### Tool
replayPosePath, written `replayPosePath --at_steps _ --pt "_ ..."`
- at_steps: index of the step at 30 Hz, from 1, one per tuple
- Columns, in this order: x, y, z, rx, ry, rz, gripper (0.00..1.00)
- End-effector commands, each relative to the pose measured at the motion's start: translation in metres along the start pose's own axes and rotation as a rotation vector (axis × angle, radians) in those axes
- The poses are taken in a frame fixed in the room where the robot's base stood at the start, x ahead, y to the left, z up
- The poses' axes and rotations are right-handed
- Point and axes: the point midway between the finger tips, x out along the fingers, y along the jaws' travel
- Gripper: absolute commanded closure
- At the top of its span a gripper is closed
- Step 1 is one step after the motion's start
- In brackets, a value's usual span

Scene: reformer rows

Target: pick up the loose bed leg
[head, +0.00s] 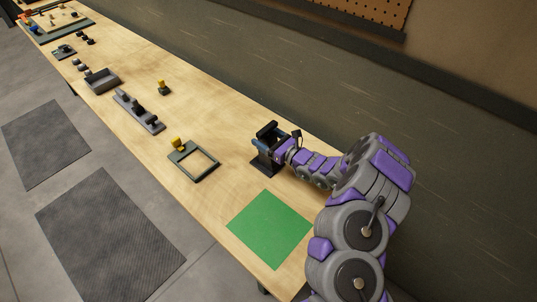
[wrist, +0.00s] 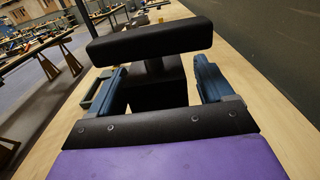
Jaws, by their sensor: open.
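A black T-shaped piece, which looks like the loose bed leg (head: 266,129), stands upright on the bench near its back edge. In the wrist view the bed leg (wrist: 150,40) shows a wide padded bar across the top and a narrower post below it. My gripper (head: 272,142) is at this piece, reaching in from the right. In the wrist view my gripper (wrist: 160,72) is open, with one blue finger on each side of the post. I see gaps beside the post; whether either finger touches it is unclear. The bar hides part of the far side.
A green mat (head: 270,228) lies in front on the wooden bench (head: 225,130). A wall runs behind.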

Motion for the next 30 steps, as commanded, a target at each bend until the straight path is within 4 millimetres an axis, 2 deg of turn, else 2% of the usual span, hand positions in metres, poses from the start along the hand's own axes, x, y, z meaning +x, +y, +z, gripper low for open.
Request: replayPosePath --at_steps 3,11,30 --pt "0.0085 0.0002 0.0005 -0.002 -0.001 0.001 0.19" --pt "0.0093 -0.0002 0.0015 0.0 -0.002 0.0 0.21" --pt "0.0093 -0.0002 0.0014 0.0 -0.002 0.0 0.82"
